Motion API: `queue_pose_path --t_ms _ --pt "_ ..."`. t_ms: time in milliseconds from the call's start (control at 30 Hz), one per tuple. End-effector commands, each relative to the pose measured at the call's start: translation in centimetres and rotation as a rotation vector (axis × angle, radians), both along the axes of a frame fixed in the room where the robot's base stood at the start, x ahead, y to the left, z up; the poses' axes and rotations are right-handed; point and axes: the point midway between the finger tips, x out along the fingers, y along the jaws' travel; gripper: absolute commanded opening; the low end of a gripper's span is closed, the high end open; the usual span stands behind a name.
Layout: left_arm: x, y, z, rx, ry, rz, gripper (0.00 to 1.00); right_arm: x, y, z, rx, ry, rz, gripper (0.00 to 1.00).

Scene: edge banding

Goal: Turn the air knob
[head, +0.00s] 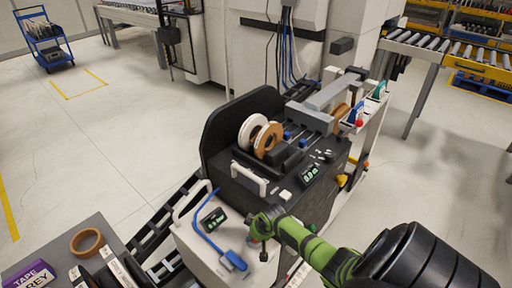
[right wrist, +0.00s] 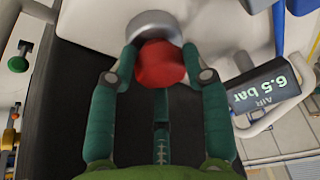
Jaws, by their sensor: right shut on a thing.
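The red air knob (right wrist: 160,65) sits in front of a round grey metal collar (right wrist: 150,28) in the right wrist view. My right gripper (right wrist: 161,80) has its two green fingers around the knob, one on each side, and is shut on it. In the head view my right gripper (head: 262,226) is at the front part of the edge banding machine, beside a small dark display (head: 213,219); the gripper hides most of the knob there. A display reading AIR 6.5 bar (right wrist: 264,91) is close to the right finger. My left gripper is not in view.
A blue hose with a blue end piece (head: 235,261) and a white handle (head: 190,200) are left of the gripper. Tape reels (head: 253,132) stand farther back on the machine. A table with a brown tape roll (head: 87,241) is at lower left. Open floor lies to the left.

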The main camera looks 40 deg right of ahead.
Motion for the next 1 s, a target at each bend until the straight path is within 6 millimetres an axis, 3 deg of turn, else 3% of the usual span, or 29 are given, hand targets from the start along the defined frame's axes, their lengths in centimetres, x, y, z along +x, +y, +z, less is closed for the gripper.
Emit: queue_pose_path --t_ms 33,633,667,700,1000 --pt "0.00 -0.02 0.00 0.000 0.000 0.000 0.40 0.89 -0.30 0.74 -0.006 -0.025 0.011 0.15" --pt "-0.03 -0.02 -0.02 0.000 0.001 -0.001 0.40 0.90 -0.15 0.71 -0.003 -0.026 0.046 0.15" --pt "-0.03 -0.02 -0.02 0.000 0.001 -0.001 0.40 0.89 -0.14 0.71 -0.003 -0.026 0.046 0.60" --pt "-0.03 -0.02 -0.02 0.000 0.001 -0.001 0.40 0.88 -0.13 0.71 -0.003 -0.025 0.046 0.70" --pt "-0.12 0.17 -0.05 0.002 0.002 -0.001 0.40 0.45 -0.02 0.35 0.000 -0.013 0.046 0.70"
